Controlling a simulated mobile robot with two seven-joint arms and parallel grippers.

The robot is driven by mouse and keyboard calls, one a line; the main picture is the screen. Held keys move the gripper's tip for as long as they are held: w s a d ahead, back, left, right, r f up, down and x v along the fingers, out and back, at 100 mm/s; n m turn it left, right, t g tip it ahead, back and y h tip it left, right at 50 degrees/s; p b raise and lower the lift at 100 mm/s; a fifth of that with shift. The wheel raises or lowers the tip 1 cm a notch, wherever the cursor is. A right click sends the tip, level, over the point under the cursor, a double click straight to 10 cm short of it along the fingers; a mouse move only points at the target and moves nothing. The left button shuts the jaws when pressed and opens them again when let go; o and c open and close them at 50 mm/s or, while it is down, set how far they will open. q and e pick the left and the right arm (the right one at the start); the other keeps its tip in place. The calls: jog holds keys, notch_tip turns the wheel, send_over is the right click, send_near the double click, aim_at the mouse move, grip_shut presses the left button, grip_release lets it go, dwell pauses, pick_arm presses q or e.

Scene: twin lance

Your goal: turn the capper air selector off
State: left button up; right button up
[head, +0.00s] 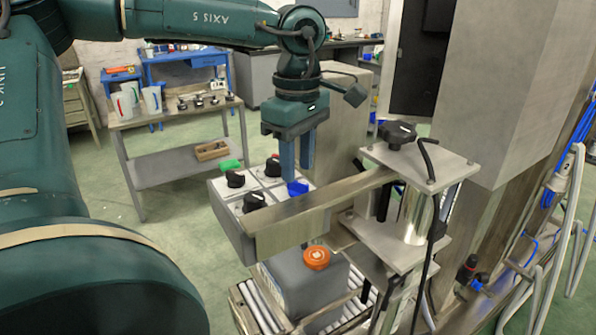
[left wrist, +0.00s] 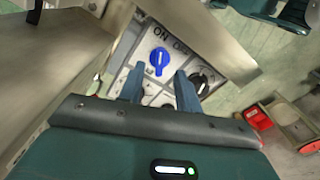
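A control panel (head: 222,199) carries a blue selector knob (head: 297,188) and several black knobs. In the left wrist view the blue knob (left wrist: 159,61) sits just below the letters ON, and its bar lies roughly upright in the picture. Which knob is the capper air selector cannot be read. My left gripper (head: 296,171) points down above the blue knob. In the left wrist view its two blue fingers are apart with nothing between them, and the blue knob shows just beyond the gap of the gripper (left wrist: 158,80). Contact with the knob cannot be seen. My right gripper is not in view.
A metal beam (head: 320,205) runs along the panel's near side to a clamp post with a black star knob (head: 397,132). A grey jug with an orange cap (head: 317,257) stands below on rollers. A bench with cups (head: 152,99) stands behind left.

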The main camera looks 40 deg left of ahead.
aim_at(298, 187)
pick_arm(q)
jog(key=shift+f, duration=1.45)
jog(key=shift+c, duration=0.2)
grip_shut()
